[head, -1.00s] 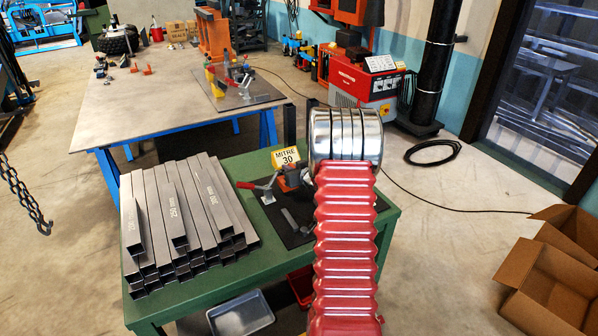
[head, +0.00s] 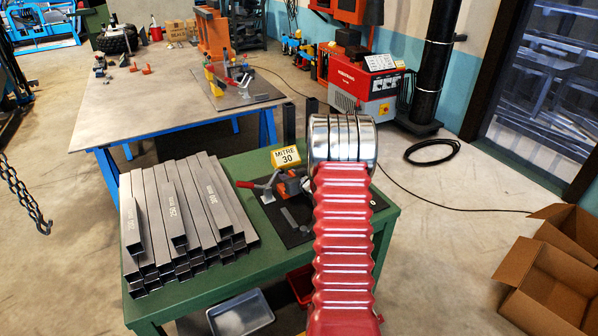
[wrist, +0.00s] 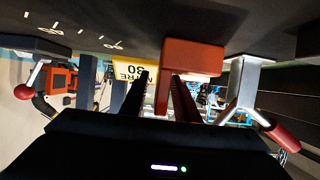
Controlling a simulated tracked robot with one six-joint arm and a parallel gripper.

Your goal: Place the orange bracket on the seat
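In the wrist view, which is upside down, an orange-red block (wrist: 193,58) stands close in front of my gripper with narrow orange-red parts by it. I cannot tell whether this block is the bracket or part of the fixture. An orange piece (head: 291,186) shows beside a toggle clamp (head: 262,184) on the dark fixture plate (head: 291,232). The seat is not clearly distinguishable. Two small orange pieces (head: 147,69) lie on the far table.
The fixture stands on a green bench (head: 262,272), behind it a yellow MITRE 30 sign (head: 287,157). Stacked steel tubes (head: 180,220) fill the bench's left. In the wrist view a red-handled clamp (wrist: 275,135) stands close at right, another red handle (wrist: 24,91) at left.

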